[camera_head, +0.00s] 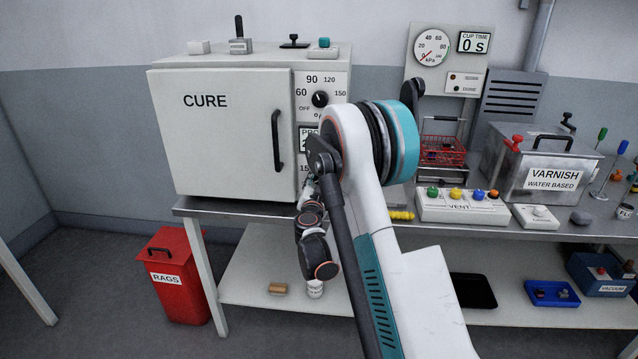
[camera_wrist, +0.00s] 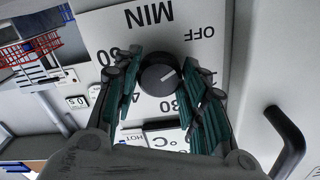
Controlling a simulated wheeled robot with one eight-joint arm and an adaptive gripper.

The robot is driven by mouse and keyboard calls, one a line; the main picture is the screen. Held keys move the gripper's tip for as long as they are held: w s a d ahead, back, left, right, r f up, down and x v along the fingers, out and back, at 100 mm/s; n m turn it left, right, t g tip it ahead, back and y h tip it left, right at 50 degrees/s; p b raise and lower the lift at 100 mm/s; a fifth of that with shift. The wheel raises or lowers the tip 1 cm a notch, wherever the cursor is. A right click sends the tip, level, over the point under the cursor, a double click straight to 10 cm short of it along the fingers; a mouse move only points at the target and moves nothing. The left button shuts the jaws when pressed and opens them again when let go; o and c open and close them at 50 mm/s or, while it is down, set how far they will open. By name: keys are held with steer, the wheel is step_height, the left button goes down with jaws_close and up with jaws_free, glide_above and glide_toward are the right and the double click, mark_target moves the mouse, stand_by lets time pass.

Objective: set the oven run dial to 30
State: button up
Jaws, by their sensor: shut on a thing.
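The oven run dial (camera_wrist: 158,76) is a round black knob on a white panel marked MIN, seen upside down in the wrist view. A 30 mark shows just below the knob; part of the scale is hidden by the fingers. My gripper (camera_wrist: 162,72) is shut on the dial, one finger on each side. In the head view the white CURE oven (camera_head: 222,145) stands on the bench, and my arm hides the run dial and my fingertips.
An upper black dial (camera_head: 320,99) marked 60 to 150 sits above the run dial. The oven door handle (camera_wrist: 290,140) is close beside my right finger in the wrist view.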

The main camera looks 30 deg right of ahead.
steer(key=m, duration=2.2)
steer(key=shift+r, duration=0.1)
steer(key=shift+m, duration=0.4)
steer(key=o, duration=1.1)
steer(key=shift+c, duration=0.2)
steer(key=v, duration=1.2)
